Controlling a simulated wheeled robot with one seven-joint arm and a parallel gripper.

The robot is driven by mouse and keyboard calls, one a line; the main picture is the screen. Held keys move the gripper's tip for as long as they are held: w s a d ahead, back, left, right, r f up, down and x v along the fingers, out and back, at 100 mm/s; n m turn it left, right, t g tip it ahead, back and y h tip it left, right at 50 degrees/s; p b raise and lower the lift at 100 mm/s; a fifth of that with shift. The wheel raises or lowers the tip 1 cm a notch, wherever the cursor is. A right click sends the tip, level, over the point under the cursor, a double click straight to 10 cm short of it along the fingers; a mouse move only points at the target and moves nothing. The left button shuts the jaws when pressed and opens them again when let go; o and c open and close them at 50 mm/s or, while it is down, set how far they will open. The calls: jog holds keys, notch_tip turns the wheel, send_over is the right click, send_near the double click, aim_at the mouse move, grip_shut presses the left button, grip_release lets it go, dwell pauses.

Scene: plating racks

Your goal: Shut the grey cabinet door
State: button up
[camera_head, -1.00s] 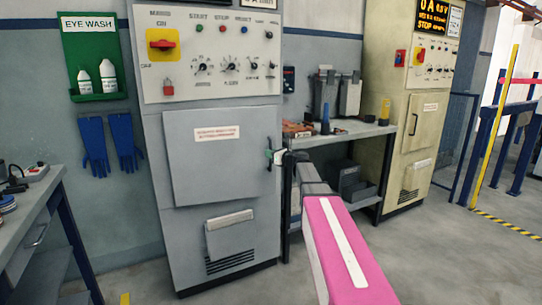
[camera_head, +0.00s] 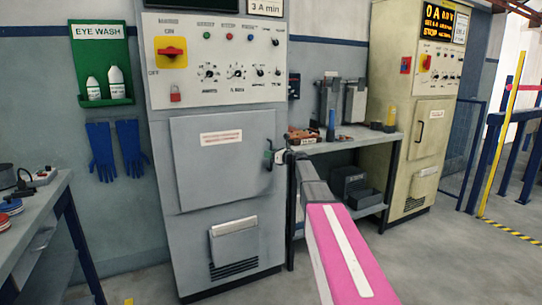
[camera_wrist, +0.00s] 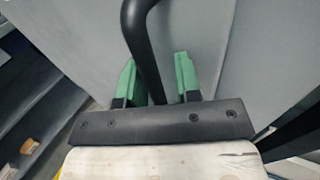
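The grey cabinet door (camera_head: 222,165) is on the grey cabinet (camera_head: 215,85) in the head view, with a white label and a dark handle (camera_head: 269,158) at its right edge. It looks flush or nearly flush; I cannot tell if a small gap is left. My gripper (camera_head: 275,156) is at the handle. In the wrist view, the black handle (camera_wrist: 141,30) passes between the green fingers of my gripper (camera_wrist: 157,75). The fingers stand apart, the left one close to the bar, with a gap at the right one.
A grey shelf table (camera_head: 350,142) with bins and tools stands right of the cabinet, close to my arm. A beige cabinet (camera_head: 425,120) is beyond it. A workbench (camera_head: 40,215) stands at the left. The floor in front is partly clear.

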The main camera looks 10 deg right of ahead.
jog(key=shift+w, duration=0.1)
jog(key=v, duration=1.1)
jog(key=shift+a, duration=0.1)
jog(key=s+a+f+n+g+h, duration=0.2)
jog(key=s+a+f+n+g, duration=0.3)
jog(key=s+f, duration=0.45)
jog(key=s+a+f+n+g+h, duration=0.2)
jog(key=s+a+f+n, duration=0.2)
jog(key=s+f+n, duration=0.5)
jog(key=s+f+n+g+h, duration=0.2)
jog(key=s+f+n+h, duration=0.1)
jog(key=s, duration=0.4)
jog(key=s+d+f+n+g+h, duration=0.1)
jog(key=s+f+n+h, duration=0.2)
jog(key=s+f+n, duration=0.2)
jog(key=s+d+f+n+g+h, duration=0.1)
jog(key=s+f+n+g+h, duration=0.1)
jog(key=s, duration=0.8)
notch_tip(320, 180, down, 4)
jog(key=n+h, duration=0.1)
jog(key=n, duration=0.1)
jog(key=shift+s+d+n+g, duration=0.15)
jog(key=shift+d+n+g, duration=0.15)
jog(key=shift+n, duration=0.1)
jog(key=shift+r, duration=0.15)
